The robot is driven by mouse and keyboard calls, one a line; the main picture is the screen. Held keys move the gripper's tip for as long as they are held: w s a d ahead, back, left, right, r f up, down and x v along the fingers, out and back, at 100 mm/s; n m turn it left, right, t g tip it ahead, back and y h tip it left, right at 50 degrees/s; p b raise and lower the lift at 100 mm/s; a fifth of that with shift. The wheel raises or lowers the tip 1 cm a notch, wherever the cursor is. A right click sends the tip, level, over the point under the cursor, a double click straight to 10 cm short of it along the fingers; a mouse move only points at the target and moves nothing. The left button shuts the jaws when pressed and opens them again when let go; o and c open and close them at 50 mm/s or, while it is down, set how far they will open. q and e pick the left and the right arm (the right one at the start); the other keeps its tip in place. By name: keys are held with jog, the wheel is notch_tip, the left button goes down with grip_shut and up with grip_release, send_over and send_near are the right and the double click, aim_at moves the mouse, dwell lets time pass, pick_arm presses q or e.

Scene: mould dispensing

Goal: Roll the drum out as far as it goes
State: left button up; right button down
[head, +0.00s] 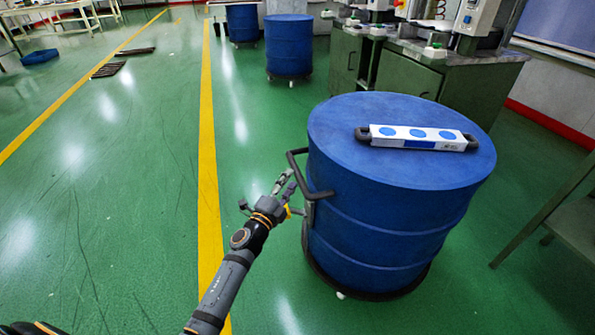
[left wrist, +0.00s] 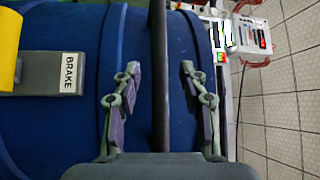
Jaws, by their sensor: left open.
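The blue drum (head: 375,235) stands upright on a low dark wheeled base (head: 385,292). A dark bar handle (head: 291,165) sticks out from its left side. My left gripper (head: 286,180) is open beside this handle. In the left wrist view the handle bar (left wrist: 158,75) runs between the two spread fingers of my left gripper (left wrist: 159,70), with a gap on both sides. I cannot tell how deep the bar sits between them. A grey part labelled BRAKE (left wrist: 70,73) with a yellow piece (left wrist: 8,50) shows beside the drum wall. My right gripper is out of view.
A white labelled bar with dark ends (head: 418,138) lies on the drum lid. Green cabinets with machines (head: 408,75) stand close behind it. Other blue drums (head: 289,47) are farther back. A bench (head: 570,215) stands at right.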

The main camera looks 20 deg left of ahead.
aim_at(296, 171)
pick_arm(q)
jog(key=x, duration=0.5)
jog(key=shift+w, duration=0.1)
jog(key=shift+f, duration=0.1)
grip_shut()
